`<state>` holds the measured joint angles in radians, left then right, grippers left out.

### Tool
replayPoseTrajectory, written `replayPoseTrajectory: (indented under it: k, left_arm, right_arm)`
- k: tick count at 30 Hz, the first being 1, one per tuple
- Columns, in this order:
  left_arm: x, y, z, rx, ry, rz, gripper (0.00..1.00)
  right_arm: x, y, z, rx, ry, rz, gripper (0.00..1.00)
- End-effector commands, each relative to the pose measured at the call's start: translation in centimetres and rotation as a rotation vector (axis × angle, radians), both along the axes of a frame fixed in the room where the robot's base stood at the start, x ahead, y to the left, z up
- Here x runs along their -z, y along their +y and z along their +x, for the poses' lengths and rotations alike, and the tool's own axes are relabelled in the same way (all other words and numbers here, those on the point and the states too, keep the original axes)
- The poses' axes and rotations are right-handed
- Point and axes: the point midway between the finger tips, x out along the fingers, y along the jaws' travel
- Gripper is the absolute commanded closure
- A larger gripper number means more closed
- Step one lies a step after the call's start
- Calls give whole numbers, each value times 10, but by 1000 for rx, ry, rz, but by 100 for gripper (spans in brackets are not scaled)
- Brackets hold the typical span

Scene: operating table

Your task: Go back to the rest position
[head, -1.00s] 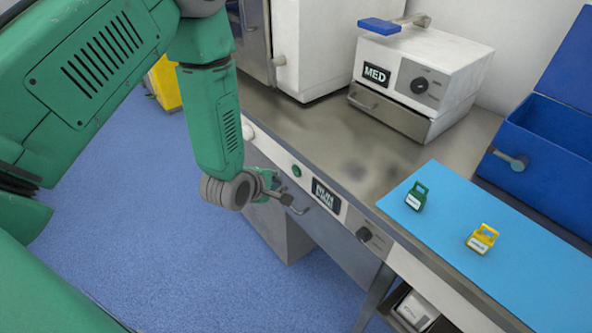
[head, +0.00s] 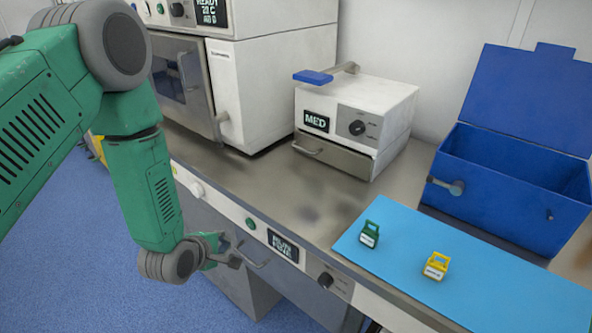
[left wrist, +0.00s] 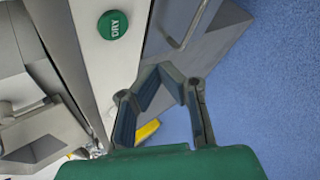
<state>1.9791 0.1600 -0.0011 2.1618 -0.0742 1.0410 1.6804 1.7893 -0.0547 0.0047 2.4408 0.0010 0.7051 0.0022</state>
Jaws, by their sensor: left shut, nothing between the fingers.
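My left gripper (head: 225,256) is beside the counter's front, close to a bar handle (head: 256,254) below the control strip. It is shut and empty. In the left wrist view its fingers (left wrist: 176,76) come together near the middle of the picture. Part of the bar handle (left wrist: 183,28) shows beyond them, and I cannot tell whether they touch it. The green DRY button (left wrist: 112,25) is at upper left there. My right gripper is not in view.
A blue mat (head: 470,286) on the counter holds a green block (head: 370,235) and a yellow block (head: 436,266). Behind stand a white MED box (head: 377,106), an open blue bin (head: 500,195) and a large white cabinet (head: 262,85). Blue floor (head: 85,250) lies left of the counter.

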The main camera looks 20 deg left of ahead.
Motion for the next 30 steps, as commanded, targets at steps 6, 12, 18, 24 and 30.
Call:
replayPoseTrajectory:
  k: [6, 12, 18, 24, 30]
  left_arm:
    - [18, -7, -20, 98, 63, 93, 100]
    - [70, -26, -99, 525, 286, 411, 100]
    - [108, -38, -194, 1095, 482, 679, 100]
    - [120, -41, -259, 1534, 561, 796, 100]
    - [122, -41, -280, 1688, 572, 821, 100]
  right_arm:
    - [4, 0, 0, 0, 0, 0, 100]
    - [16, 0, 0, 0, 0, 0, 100]
    - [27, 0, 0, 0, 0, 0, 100]
    - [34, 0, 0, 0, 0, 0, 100]
    - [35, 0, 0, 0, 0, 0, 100]
